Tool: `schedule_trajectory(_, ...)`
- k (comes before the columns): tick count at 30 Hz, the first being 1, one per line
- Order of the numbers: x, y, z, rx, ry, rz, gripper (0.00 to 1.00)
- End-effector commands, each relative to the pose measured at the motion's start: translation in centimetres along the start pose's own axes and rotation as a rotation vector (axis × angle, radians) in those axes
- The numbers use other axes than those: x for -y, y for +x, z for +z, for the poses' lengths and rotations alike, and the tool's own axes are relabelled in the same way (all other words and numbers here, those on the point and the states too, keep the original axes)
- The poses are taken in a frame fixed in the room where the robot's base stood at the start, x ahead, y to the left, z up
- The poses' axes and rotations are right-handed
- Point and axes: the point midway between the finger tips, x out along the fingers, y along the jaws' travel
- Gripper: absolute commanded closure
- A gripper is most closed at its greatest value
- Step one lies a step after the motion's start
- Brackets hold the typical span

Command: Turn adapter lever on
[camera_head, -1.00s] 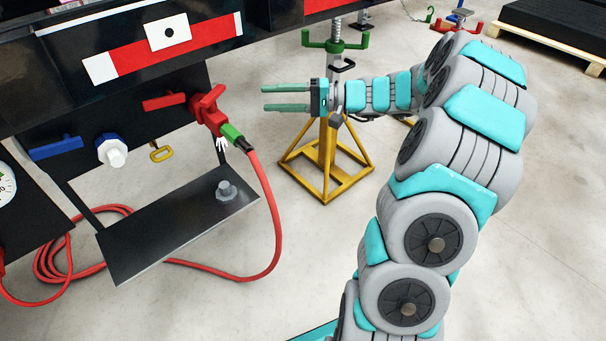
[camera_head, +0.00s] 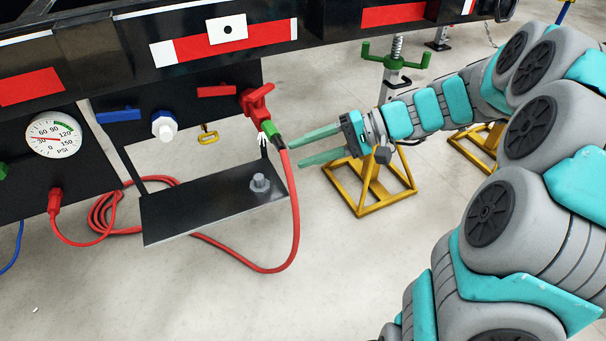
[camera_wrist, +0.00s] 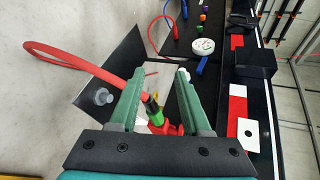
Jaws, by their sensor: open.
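A red coupling (camera_head: 257,101) hangs on the black panel under the trailer, with a green adapter (camera_head: 272,130) below it and a red hose (camera_head: 291,220) running down from that. A small white part (camera_head: 262,139) sits beside the adapter; I cannot tell if it is the lever. My gripper (camera_head: 298,151) is open and empty, its green fingers pointing left, just right of the adapter and hose. In the wrist view the red coupling (camera_wrist: 168,129) and green adapter (camera_wrist: 154,118) show between the spread fingers (camera_wrist: 160,75), partly hidden by them.
A black shelf (camera_head: 200,212) with a grey bolt (camera_head: 260,182) lies below the panel. A blue handle (camera_head: 118,115), a white knob (camera_head: 164,126) and a gauge (camera_head: 54,138) are left. A yellow jack stand (camera_head: 370,200) stands behind my gripper.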

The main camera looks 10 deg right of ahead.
Motion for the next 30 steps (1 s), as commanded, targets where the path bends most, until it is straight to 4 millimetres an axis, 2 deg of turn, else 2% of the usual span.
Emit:
schedule_trajectory(6, -0.2, 1.5, 3.4, 0.058, 0.002, 0.104, 0.53)
schedule_trajectory(12, -0.7, 2.1, 5.2, 0.089, 0.008, 0.167, 0.53)
schedule_trajectory(24, -0.9, 2.3, 5.8, 0.098, 0.010, 0.189, 0.53)
schedule_trajectory(27, -1.2, 2.3, 5.8, 0.101, 0.016, 0.200, 0.43)
schedule_trajectory(30, -2.7, 2.3, 5.4, 0.117, 0.059, 0.284, 0.43)
